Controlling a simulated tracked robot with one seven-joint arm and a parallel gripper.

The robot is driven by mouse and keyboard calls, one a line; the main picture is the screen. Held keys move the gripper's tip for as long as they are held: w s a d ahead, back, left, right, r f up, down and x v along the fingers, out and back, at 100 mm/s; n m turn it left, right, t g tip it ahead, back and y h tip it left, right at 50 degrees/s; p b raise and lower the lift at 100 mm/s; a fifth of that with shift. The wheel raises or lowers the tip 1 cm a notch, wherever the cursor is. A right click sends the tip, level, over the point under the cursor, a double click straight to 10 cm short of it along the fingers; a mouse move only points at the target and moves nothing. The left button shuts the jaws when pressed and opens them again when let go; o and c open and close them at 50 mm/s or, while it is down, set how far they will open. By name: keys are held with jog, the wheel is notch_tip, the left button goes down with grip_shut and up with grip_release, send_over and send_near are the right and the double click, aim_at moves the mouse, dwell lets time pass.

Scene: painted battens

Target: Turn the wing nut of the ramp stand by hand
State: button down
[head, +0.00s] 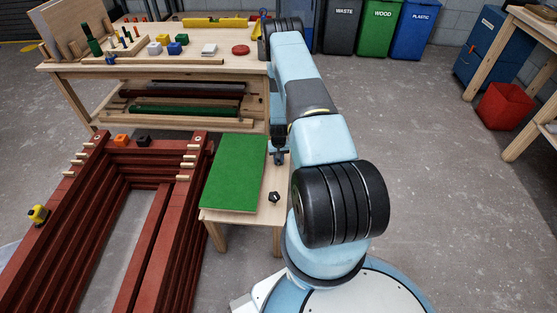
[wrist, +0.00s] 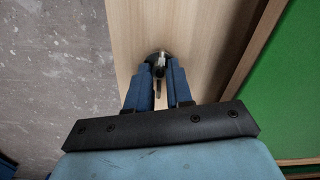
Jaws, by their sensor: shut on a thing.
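The ramp stand (head: 243,215) is a low pale wooden stand with a green ramp board (head: 236,172) on its left part. My gripper (head: 279,158) points down at the bare wooden strip right of the board, near the stand's far end. In the wrist view, its two blue fingers (wrist: 157,74) are shut on the wing nut (wrist: 159,60), a small grey metal piece with a dark round base on the pale wood. The fingers cover part of it. In the head view, the gripper hides the wing nut.
A black knob (head: 274,197) is on the same wooden strip, nearer to me. Dark red battens (head: 100,220) are stacked on the left. A workbench (head: 150,66) with coloured blocks stands behind. The floor at the right (head: 440,150) is clear up to a red bin (head: 505,107).

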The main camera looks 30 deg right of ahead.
jog(key=n, duration=0.5)
jog(key=shift+w+r+n, duration=0.1)
jog(key=shift+w+n, duration=0.05)
jog(key=shift+n, duration=0.25)
dwell(0.4)
jog(key=c, duration=1)
grip_release()
notch_tip(320, 180, up, 14)
jog(key=shift+f, duration=0.2)
